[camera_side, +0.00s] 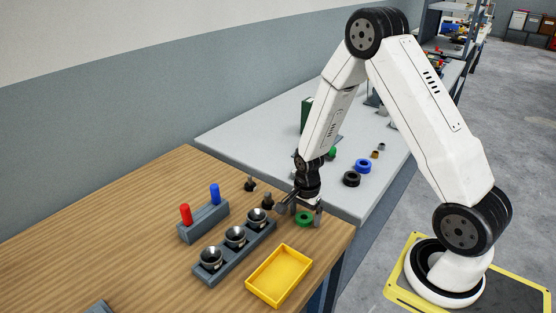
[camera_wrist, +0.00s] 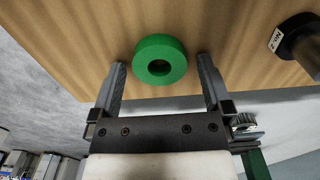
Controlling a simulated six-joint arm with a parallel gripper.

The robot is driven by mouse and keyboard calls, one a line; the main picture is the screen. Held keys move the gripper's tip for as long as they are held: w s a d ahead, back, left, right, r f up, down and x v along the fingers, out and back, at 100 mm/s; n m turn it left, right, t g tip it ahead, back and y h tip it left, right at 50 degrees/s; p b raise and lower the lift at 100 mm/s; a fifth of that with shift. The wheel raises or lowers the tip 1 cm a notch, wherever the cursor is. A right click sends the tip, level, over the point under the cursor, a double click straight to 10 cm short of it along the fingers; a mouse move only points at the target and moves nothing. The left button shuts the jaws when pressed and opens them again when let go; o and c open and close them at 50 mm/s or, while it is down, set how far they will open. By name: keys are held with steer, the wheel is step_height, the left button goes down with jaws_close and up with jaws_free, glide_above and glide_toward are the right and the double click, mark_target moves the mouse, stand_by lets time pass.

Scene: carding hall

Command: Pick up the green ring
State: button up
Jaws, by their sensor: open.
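The green ring (camera_side: 304,218) lies flat on the wooden table near its right edge, beside the grey table. In the wrist view the green ring (camera_wrist: 160,60) shows whole, with its dark centre hole visible. My gripper (camera_side: 304,212) points down at the ring from just above. In the wrist view my gripper (camera_wrist: 162,72) is open, with one finger to the left of the ring and one to the right. Gaps show between the fingers and the ring in that view, and the jaws hold nothing.
A grey rack with several metal cups (camera_side: 235,237) stands left of the ring. A yellow tray (camera_side: 250,288) lies in front. A block with red (camera_side: 186,214) and blue (camera_side: 214,194) pegs is further left. Black and blue rings (camera_side: 363,166) lie on the grey table. A dark labelled part (camera_wrist: 297,42) is nearby.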

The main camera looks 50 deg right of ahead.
stand_by(0.3)
jaws_close()
steer(key=shift+r, duration=0.1)
step_height(320, 180, up, 10)
stand_by(1.1)
steer(key=shift+w, duration=0.15)
stand_by(0.4)
steer(key=shift+w+d+r, duration=0.15)
steer(key=shift+w+d, duration=0.15)
steer(key=shift+w, duration=3.25)
steer(key=shift+w+d+r, duration=0.15)
steer(key=shift+w+d, duration=0.1)
steer(key=shift+w, duration=3.25)
steer(key=shift+w+d+r, duration=0.15)
steer(key=shift+w+d, duration=0.15)
steer(key=shift+w, duration=3.25)
